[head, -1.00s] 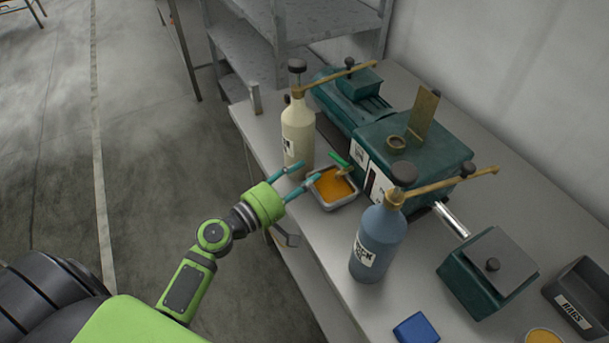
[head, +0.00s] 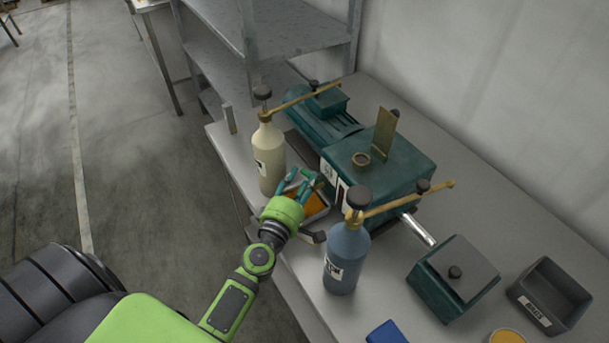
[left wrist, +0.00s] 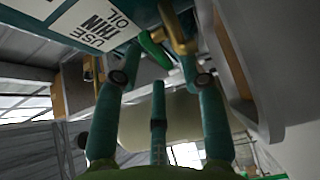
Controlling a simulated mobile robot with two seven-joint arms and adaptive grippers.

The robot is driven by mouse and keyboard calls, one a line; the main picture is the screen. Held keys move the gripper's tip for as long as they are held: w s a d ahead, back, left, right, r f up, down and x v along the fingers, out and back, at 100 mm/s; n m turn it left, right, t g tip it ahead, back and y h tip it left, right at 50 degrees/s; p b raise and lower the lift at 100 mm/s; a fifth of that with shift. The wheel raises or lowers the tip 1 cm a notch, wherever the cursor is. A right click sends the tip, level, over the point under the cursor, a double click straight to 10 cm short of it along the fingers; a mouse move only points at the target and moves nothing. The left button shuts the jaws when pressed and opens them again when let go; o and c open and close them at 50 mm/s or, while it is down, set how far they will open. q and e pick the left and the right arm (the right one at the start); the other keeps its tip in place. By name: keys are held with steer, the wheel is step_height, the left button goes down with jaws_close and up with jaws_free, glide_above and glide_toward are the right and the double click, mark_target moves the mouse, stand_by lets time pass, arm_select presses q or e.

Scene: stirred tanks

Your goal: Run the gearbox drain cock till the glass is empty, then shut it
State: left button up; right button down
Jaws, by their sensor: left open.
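The drain cock's green handle (head: 310,173) shows by the front of the dark green gearbox (head: 385,165). In the left wrist view the green handle (left wrist: 154,50) sits beside the brass cock body (left wrist: 178,28). My left gripper (head: 300,178) is open, its teal fingers reaching over the tray toward the handle. In the left wrist view the handle is between the fingertips (left wrist: 160,62); I see no clear grip on it. A tray of orange oil (head: 318,203) stands below, partly hidden by the gripper. I cannot make out the glass or its level. My right gripper is not in view.
A cream bottle (head: 270,160) stands left of the gripper and a blue-grey bottle (head: 345,260) right of it, both close. A green box (head: 455,280), a rags bin (head: 550,295) and a blue block (head: 385,333) are farther right on the bench.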

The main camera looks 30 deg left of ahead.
arm_select(q)
steer(key=shift+w, duration=0.5)
steer(key=shift+a, duration=0.1)
jaws_close()
steer(key=m+h+b, duration=0.1)
steer(key=h, duration=0.1)
steer(key=m+h+b, duration=0.1)
steer(key=shift+w+a+f+h+b, duration=0.1)
steer(key=shift+w+f+h+b, duration=0.05)
steer(key=shift+w+h+b, duration=0.2)
steer(key=shift+m+h, duration=0.35)
steer(key=shift+m, duration=0.05)
steer(key=shift+r, duration=0.2)
